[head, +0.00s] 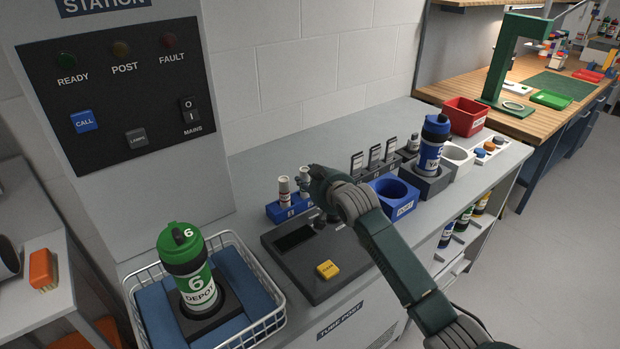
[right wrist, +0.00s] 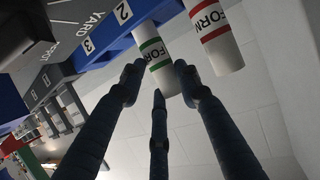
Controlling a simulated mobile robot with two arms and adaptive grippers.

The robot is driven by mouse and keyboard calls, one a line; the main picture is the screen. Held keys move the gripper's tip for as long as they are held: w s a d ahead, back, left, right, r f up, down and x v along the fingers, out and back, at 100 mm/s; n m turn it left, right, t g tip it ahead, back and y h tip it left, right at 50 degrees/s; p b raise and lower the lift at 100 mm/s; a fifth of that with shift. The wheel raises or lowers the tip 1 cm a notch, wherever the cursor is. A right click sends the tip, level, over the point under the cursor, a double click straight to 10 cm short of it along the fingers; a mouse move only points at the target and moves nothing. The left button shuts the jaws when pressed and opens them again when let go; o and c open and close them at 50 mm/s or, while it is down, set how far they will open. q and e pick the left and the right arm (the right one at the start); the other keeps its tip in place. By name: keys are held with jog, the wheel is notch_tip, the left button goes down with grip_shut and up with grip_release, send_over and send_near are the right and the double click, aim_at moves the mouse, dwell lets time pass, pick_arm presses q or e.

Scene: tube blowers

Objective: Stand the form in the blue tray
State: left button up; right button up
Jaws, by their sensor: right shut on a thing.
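The small blue tray (head: 290,213) stands on the counter against the wall, behind the dark console. A white form roll (head: 284,190) stands upright in its left part. A second form roll (head: 304,178) is beside it, close to my right gripper (head: 318,184). In the right wrist view my right gripper (right wrist: 158,85) has its fingers around the free end of a green-banded form (right wrist: 153,47), shut on it. Its other end is at the blue tray (right wrist: 112,25); how deep it sits is hidden. A red-banded form (right wrist: 214,38) is beside it. My left gripper is out of view.
The console with a yellow button (head: 328,269) lies in front of the tray. A wire basket (head: 272,318) holds a green DEPOT tube (head: 190,270). To the right stand dark label holders (head: 373,160), a blue cup holder (head: 393,197) and a blue YARD tube (head: 430,150).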

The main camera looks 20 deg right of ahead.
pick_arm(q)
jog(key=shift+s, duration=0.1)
pick_arm(e)
jog(key=shift+f, duration=0.15)
jog(key=o, duration=0.6)
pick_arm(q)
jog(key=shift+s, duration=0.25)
pick_arm(e)
jog(key=shift+o, duration=1.1)
jog(key=shift+r, duration=0.2)
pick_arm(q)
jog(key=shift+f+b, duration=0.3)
pick_arm(e)
jog(key=v, duration=1.2)
jog(key=shift+f, duration=0.1)
